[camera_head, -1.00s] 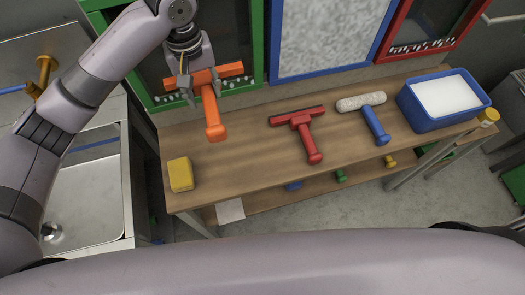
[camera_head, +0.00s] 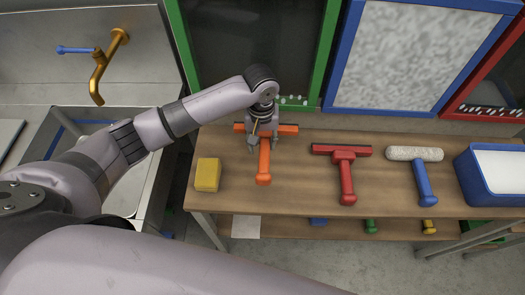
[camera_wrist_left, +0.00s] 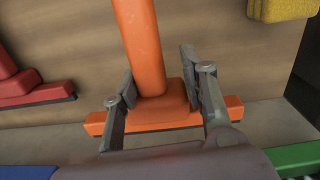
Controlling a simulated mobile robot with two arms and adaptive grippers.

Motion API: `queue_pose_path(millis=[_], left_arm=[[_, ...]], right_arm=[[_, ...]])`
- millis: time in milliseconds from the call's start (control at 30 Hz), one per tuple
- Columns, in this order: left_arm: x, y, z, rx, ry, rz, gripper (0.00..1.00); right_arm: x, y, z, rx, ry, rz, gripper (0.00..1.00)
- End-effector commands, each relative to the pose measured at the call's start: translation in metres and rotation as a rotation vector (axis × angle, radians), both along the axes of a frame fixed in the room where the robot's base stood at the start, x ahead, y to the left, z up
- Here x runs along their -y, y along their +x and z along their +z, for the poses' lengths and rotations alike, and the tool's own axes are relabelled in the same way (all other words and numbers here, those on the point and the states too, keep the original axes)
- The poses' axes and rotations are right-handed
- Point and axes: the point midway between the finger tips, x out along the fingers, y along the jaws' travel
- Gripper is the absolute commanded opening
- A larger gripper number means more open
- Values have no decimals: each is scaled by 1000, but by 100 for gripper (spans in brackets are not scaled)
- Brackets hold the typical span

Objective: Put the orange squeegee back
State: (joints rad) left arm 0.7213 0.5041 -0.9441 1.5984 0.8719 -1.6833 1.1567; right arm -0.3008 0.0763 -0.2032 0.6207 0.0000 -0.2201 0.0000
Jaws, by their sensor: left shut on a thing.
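The orange squeegee (camera_head: 264,163) is at the left part of the wooden table, its head toward the back and its handle toward the front. My left gripper (camera_head: 264,142) is over its head end. In the left wrist view the squeegee (camera_wrist_left: 145,50) shows between the two fingers of my left gripper (camera_wrist_left: 158,92), which are shut on it at the neck, where handle meets head. Whether it touches the tabletop is hard to tell. My right gripper is not in view.
On the table (camera_head: 300,190) a yellow sponge (camera_head: 207,174) lies left of the orange squeegee. A red squeegee (camera_head: 345,175), a blue-handled roller (camera_head: 420,172) and a blue tub (camera_head: 490,177) stand to the right. Framed panels rise behind; a sink with a brass tap (camera_head: 104,68) is left.

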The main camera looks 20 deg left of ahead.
Motion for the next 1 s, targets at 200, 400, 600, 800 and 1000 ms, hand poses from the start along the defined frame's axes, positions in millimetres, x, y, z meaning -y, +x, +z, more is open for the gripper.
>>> queue_pose_path(millis=[200,400,600,800,1000], left_arm=[[1,0,-20,-1,0,0,13],[1,0,-50,-2,-1,0,13],[1,0,-58,1,-1,-1,13],[1,0,-59,1,-1,0,13],[0,0,-61,1,0,0,48]], right_arm=[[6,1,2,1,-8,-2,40],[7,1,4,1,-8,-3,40],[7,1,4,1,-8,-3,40],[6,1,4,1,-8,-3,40],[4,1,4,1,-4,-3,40]])
